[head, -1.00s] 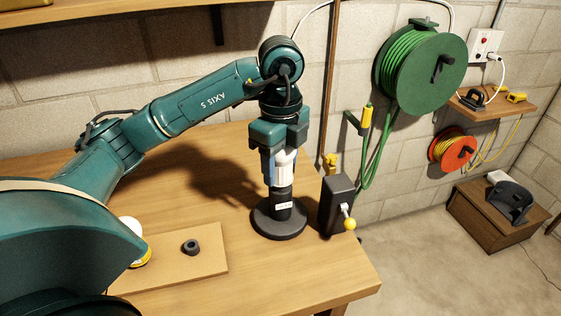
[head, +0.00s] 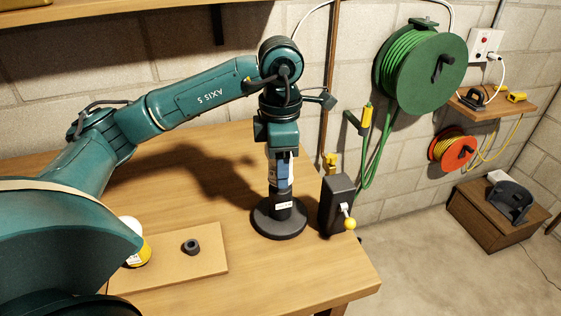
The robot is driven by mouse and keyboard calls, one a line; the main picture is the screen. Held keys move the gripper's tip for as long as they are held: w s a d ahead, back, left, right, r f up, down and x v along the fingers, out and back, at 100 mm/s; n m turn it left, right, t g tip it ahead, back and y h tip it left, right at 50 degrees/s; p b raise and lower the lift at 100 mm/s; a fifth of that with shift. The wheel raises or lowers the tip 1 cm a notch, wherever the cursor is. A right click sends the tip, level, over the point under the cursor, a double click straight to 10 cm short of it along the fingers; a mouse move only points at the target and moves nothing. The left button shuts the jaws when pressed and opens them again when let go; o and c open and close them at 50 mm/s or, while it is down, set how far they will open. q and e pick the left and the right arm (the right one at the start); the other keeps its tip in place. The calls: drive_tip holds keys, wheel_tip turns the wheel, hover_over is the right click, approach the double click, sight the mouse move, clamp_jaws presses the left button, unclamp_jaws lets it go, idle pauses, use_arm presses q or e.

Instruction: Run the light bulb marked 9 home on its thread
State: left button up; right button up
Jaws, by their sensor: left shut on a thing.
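My left gripper (head: 282,168) points straight down and is shut on a slim upright thing, taken to be the light bulb, which the fingers mostly hide. No 9 can be read on it. Directly below is a black upright holder (head: 284,212) with a small white label, too small to read, on a round black base (head: 279,228). The held thing is in line with the holder and seems to meet its top; how deep it sits is hidden. My right gripper is not in view.
A thin board (head: 205,262) on the wooden bench bears a small black ring (head: 191,247) and a white-topped yellow thing (head: 138,252), partly behind my arm. A dark box with a yellow-knobbed lever (head: 338,204) stands close right of the holder. The bench behind is clear.

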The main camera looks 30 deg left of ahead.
use_arm(q)
drive_tip(key=m, duration=0.5)
drive_tip(key=shift+m, duration=0.3)
drive_tip(key=m, duration=0.2)
drive_tip(key=shift+m, duration=0.4)
drive_tip(key=o, duration=1.3)
drive_tip(key=shift+m, duration=0.3)
wheel_tip(320, 180, up, 13)
drive_tip(key=shift+r+p, duration=0.1)
drive_tip(key=shift+p, duration=0.95)
